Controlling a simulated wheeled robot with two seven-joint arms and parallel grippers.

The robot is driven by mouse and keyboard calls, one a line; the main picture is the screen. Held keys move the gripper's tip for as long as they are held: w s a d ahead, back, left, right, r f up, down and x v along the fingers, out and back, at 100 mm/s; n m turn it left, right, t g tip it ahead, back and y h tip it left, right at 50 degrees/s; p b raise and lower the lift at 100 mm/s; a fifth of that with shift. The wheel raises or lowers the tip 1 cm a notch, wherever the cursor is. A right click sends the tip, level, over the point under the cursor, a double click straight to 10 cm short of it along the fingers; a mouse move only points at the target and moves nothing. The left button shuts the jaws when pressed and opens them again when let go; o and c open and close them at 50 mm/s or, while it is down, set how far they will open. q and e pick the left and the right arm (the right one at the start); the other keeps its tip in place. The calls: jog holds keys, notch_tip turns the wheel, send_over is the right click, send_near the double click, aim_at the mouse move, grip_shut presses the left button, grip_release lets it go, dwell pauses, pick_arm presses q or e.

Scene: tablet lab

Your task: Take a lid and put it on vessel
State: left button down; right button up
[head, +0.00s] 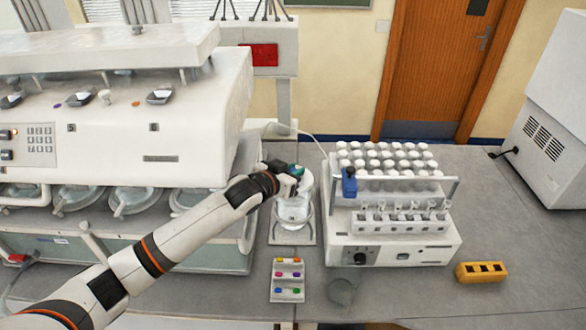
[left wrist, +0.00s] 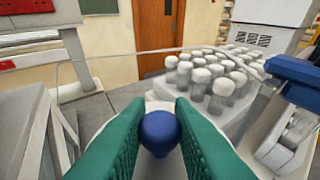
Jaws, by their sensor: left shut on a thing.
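My left gripper (head: 292,171) is over the upper part of a clear glass vessel (head: 293,212), which stands on a small pale base on the table. In the left wrist view, its green fingers (left wrist: 160,135) are shut on a round blue knob (left wrist: 160,132). I take the knob to be the lid's handle. The lid's body is hidden below the fingers, so I cannot tell whether it touches the vessel's rim. My right gripper is not in view.
Right of the vessel stands a white device with a rack of white-capped tubes (head: 388,158) and a blue block (head: 349,184). A large white machine (head: 110,120) fills the left. A tablet tray (head: 287,280), a round grey dish (head: 342,291) and a yellow block (head: 481,272) lie in front.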

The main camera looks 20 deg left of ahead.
pick_arm(q)
jog(key=shift+w+a+f+b, duration=0.2)
jog(key=shift+w+f+b, duration=0.25)
jog(key=shift+f+b, duration=0.2)
jog(key=shift+w+a+f+b, duration=0.2)
jog(key=shift+w+f+b, duration=0.6)
jog(key=shift+b, duration=0.15)
jog(key=shift+w+a+f+b, duration=0.2)
jog(key=shift+w+f+b, duration=0.45)
jog(key=shift+b, duration=0.3)
notch_tip(320, 180, down, 2)
jog(key=shift+s+f+b, duration=0.1)
jog(key=shift+b, duration=0.35)
jog(key=c, duration=1.2)
grip_release()
